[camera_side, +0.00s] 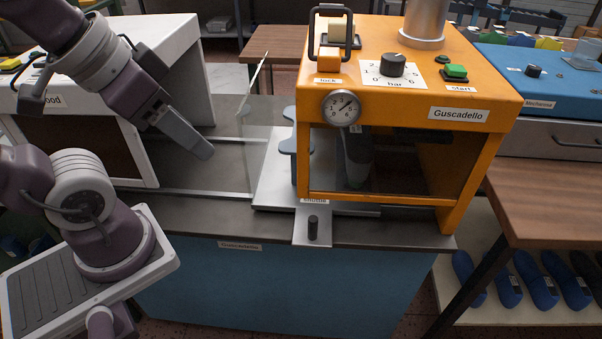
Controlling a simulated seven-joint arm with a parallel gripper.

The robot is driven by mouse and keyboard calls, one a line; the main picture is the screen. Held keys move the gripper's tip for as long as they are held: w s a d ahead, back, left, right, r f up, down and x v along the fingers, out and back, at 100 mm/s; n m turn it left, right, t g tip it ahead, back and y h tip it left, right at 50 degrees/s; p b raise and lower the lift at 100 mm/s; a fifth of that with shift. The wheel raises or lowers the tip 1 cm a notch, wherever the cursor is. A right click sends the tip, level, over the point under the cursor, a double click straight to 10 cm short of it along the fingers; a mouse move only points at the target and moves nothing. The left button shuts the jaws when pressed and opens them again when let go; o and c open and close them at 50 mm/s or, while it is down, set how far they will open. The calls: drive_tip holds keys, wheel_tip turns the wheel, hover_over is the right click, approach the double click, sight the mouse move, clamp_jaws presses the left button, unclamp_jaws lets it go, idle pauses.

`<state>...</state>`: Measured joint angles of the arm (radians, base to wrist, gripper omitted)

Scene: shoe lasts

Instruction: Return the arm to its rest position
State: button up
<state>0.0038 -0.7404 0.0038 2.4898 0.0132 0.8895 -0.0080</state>
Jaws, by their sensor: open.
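My arm stands at the left of the picture on a white and grey base. My gripper (181,128) is at the upper left, pointing down and to the right above the dark grey bench top (232,160). It is open, and nothing shows in it. It is apart from the orange machine (400,100), labelled Guscadello, which stands right of centre. A dark shoe-like shape (354,165) is inside that machine, partly hidden behind its front window.
A white machine (190,60) stands close behind my gripper at the left. A clear panel (257,115) and a metal shuttle plate (275,180) with a black knob are left of the orange machine. A blue machine (550,90) is at the right. Blue shoe lasts (508,288) lie on a low shelf.

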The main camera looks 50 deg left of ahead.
drive_tip(key=n+g+y, duration=0.3)
drive_tip(key=n, duration=0.6)
hover_over(313, 222)
drive_tip(key=s+d, duration=0.2)
wheel_tip(313, 222, down, 17)
drive_tip(key=x, duration=1)
drive_tip(key=shift+d+f, duration=0.2)
drive_tip(key=shift+f, duration=0.25)
